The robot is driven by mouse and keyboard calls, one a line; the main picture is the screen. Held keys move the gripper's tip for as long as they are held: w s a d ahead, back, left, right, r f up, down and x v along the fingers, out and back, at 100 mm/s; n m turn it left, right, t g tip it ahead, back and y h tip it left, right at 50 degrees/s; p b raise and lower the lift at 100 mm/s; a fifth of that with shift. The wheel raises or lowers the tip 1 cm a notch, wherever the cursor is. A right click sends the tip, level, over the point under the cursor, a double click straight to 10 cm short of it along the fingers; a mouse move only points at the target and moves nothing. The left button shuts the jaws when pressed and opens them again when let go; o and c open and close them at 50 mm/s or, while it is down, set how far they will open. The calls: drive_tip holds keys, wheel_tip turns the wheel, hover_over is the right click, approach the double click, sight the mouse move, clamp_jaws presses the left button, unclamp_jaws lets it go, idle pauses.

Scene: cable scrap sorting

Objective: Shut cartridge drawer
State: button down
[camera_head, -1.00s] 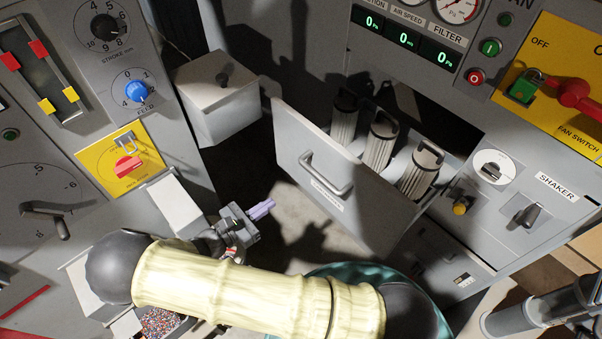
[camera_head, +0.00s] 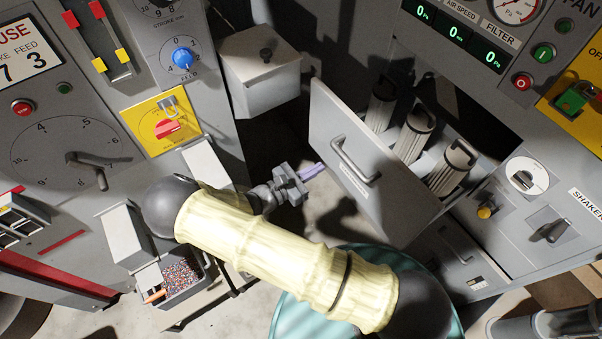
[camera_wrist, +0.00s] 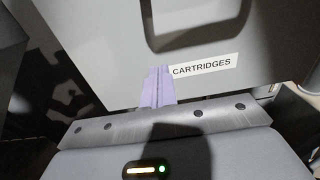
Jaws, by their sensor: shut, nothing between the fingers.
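The cartridge drawer (camera_head: 347,197) stands pulled out of the grey cabinet, with a bar handle (camera_head: 353,166) on its front. Several pleated filter cartridges (camera_head: 414,134) stand upright in it. In the wrist view the drawer front (camera_wrist: 95,55) fills the upper picture, with a "CARTRIDGES" label (camera_wrist: 203,66) below the dark handle (camera_wrist: 190,38). My gripper (camera_head: 315,171) is shut and empty, its purple fingers side by side. It is just left of the drawer front. In the wrist view the fingertips (camera_wrist: 158,76) overlap the drawer front beside the label; I cannot tell whether they touch it.
A grey lidded box (camera_head: 262,75) is fixed behind my gripper. The left machine panel has a yellow switch plate (camera_head: 150,112) and a dial. A bin of coloured granules (camera_head: 183,275) sits low at left. The shaker panel (camera_head: 535,215) is right of the drawer.

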sight(332, 160)
drive_tip(key=p+x, duration=0.1)
drive_tip(key=x, duration=0.5)
drive_tip(key=shift+p, duration=0.4)
drive_tip(key=shift+w, duration=0.1)
